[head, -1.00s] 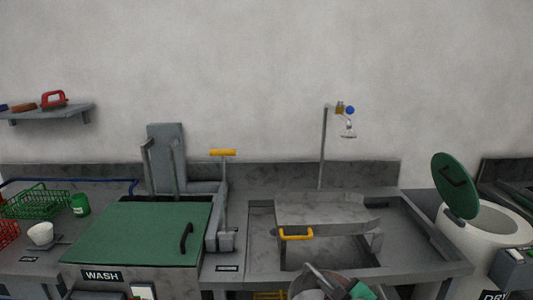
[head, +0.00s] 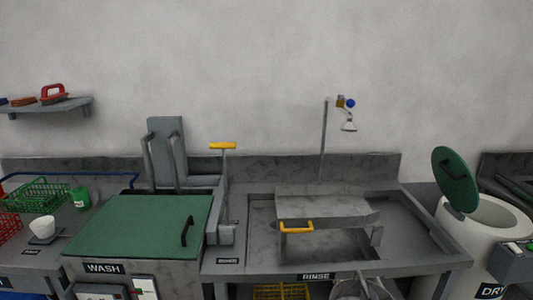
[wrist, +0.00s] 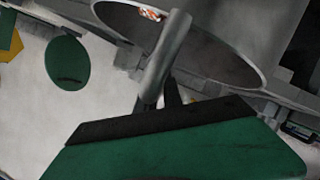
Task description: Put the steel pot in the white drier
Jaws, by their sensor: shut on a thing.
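The steel pot (wrist: 215,50) fills the top of the wrist view, its open rim and a grey bar handle (wrist: 168,55) showing. My gripper (wrist: 152,104), with a green body and dark front edge, is shut on the pot by this handle; the exact finger contact is partly hidden. In the head view only the upper part of the pot (head: 360,288) shows at the bottom edge, in front of the rinse counter. The white drier (head: 452,238) stands at the right with its round opening exposed. Its green lid (head: 455,178) is raised, and also shows in the wrist view (wrist: 68,62).
The rinse sink (head: 420,240) has a raised grey cover with a yellow handle (head: 296,227) and a tap post (head: 323,140). The green-lidded wash unit (head: 145,228) is at left. A control box (head: 515,260) sits at the drier's right front.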

